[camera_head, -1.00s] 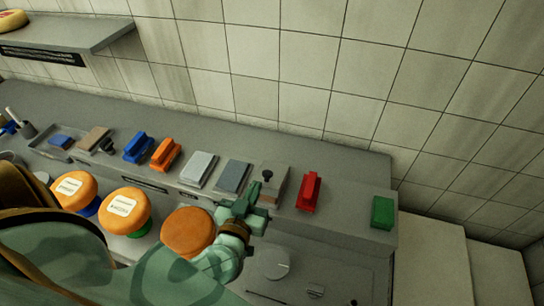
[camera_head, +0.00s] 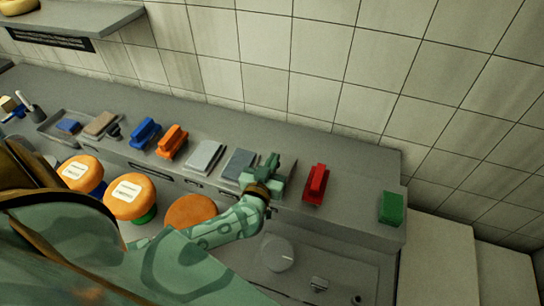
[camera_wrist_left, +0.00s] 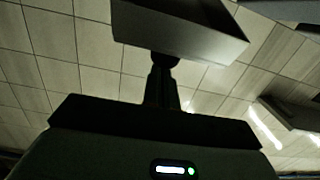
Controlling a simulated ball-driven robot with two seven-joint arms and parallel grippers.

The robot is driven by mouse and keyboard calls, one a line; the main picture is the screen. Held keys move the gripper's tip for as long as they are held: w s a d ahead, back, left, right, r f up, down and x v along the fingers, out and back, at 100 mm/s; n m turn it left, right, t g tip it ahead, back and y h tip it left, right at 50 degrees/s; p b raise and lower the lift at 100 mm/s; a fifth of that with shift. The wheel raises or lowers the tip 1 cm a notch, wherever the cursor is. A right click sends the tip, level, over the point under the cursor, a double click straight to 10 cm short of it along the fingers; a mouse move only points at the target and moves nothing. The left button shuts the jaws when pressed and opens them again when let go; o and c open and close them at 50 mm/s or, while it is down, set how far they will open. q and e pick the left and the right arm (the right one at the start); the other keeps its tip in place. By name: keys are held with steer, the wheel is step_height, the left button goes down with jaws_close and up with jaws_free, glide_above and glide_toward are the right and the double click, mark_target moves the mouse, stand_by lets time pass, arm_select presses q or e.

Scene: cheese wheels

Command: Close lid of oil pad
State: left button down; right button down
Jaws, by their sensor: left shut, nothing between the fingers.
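In the wrist view a flat grey lid-like panel (camera_wrist_left: 190,30) shows at the top, with a dark round knob (camera_wrist_left: 166,60) beneath it. I take this to be the oil pad's lid; its hinge and the pad below are hidden. My left gripper (camera_head: 271,162) is shut and empty, over the spot of the knobbed grey box, and covers most of it in the head view. In the wrist view its dark fingers (camera_wrist_left: 162,85) end right at the knob; I cannot tell whether they touch it. My right gripper is out of view.
A flat grey block (camera_head: 240,165) lies left of my left gripper, and a red block (camera_head: 316,184) stands to its right. A green block (camera_head: 391,208) is near the counter's right end. Orange and blue blocks and orange cheese wheels (camera_head: 130,197) are further left.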

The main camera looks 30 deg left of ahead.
arm_select(q)
steer(key=shift+f, duration=0.3)
steer(key=shift+s+f+b, duration=0.15)
steer(key=shift+f+b, duration=0.05)
steer(key=shift+b, duration=0.1)
steer(key=f+t+b, duration=0.1)
steer(key=b, duration=0.1)
steer(key=s+f+t+b, duration=0.1)
steer(key=f+b, duration=0.1)
steer(key=b, duration=0.1)
steer(key=s+f+t+b, duration=0.1)
steer(key=b, duration=0.2)
steer(key=shift+d+f+y, duration=0.15)
steer(key=shift+d+y, duration=0.1)
steer(key=shift+y, duration=0.05)
steer(key=shift+s+d+f, duration=0.15)
steer(key=shift+s+f, duration=0.2)
steer(key=shift+f, duration=0.1)
step_height(320, 180, up, 5)
steer(key=p, duration=0.6)
steer(key=f+b+v, duration=0.2)
steer(key=v, duration=0.7)
steer(key=shift+s+b, duration=0.25)
steer(key=shift+b, duration=0.05)
